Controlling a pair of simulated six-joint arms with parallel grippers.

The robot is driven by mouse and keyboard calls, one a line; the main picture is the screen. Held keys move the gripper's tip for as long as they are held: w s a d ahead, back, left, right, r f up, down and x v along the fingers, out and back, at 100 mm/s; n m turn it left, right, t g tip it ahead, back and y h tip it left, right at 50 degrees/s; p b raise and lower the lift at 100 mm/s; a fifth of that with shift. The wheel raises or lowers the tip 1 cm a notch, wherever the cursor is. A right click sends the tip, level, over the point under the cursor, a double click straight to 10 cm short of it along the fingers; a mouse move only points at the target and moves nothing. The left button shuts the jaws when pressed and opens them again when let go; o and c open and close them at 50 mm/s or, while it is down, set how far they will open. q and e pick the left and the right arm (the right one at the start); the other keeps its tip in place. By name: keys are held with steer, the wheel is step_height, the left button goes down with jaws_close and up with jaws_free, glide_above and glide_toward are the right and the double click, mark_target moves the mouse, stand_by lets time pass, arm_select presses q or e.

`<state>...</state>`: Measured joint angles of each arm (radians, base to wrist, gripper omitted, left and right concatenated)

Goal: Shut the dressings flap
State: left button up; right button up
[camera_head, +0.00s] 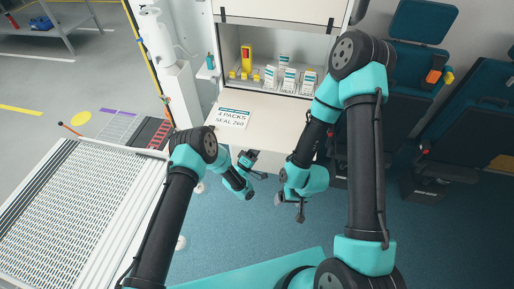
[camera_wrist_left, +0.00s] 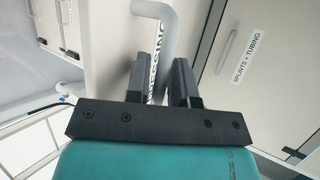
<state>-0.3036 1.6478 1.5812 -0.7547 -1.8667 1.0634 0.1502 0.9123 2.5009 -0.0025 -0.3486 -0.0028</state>
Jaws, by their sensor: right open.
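The dressings flap (camera_head: 270,122) is a pale panel folded down below an open cupboard in the head view. My left gripper (camera_head: 249,160) is at its lower front edge. In the left wrist view the flap's face carries a partly covered label ending in "ESSING", and a grey bent handle (camera_wrist_left: 168,22) reaches toward my left gripper (camera_wrist_left: 164,82). The fingers are apart, with a gap between them at the handle; I cannot tell whether they touch it. My right gripper (camera_head: 300,208) is open and empty, low over the blue floor, right of the flap.
The open cupboard holds several white packs (camera_head: 289,80) and a yellow item (camera_head: 247,55). A card (camera_head: 233,117) reading "4 PACKS SEAL 260" lies on the flap. A ramp (camera_head: 70,215) is at left, seats (camera_head: 415,65) at right. The left wrist view shows a "SPLINTS + TUBING" door (camera_wrist_left: 250,55).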

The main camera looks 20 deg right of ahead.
arm_select(q)
jaws_close()
stand_by(0.3)
steer(key=shift+r, duration=0.1)
